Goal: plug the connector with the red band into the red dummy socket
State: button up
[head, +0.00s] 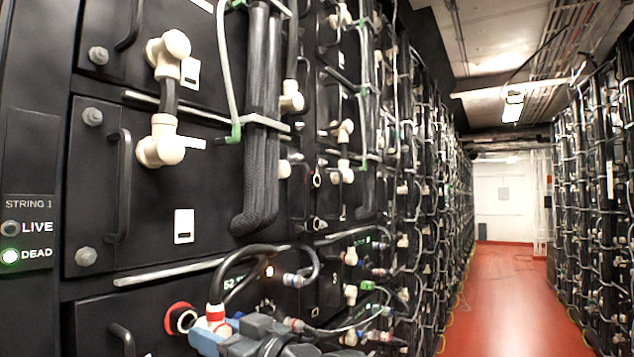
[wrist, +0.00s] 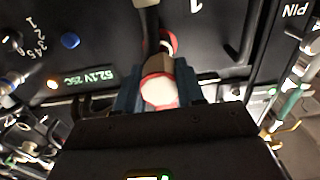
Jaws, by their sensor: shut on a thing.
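The connector with the red band (head: 215,312) is a white elbow plug on a black cable that arches up and to the right. My gripper (head: 222,336) is shut on it with blue fingers. In the wrist view, the connector (wrist: 160,92) shows its round white end with a red rim between my fingers (wrist: 160,98). The red dummy socket (head: 180,313) is a red ring around a dark opening on the black battery front, just left of the connector. The opening is partly visible, with the connector in front and to its right. Part of a red ring (wrist: 170,42) shows behind the connector in the wrist view.
A STRING 1 panel (head: 28,235) at the left has a lit green DEAD lamp (head: 10,256). Battery handles (head: 122,185) and other cables (head: 310,265) stick out nearby. The wrist view shows a 52.1V display (wrist: 90,77) and a blue knob (wrist: 70,40). The red aisle floor (head: 500,300) is clear.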

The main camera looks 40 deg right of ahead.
jog(key=shift+v, duration=2.55)
jog(key=shift+w, duration=0.1)
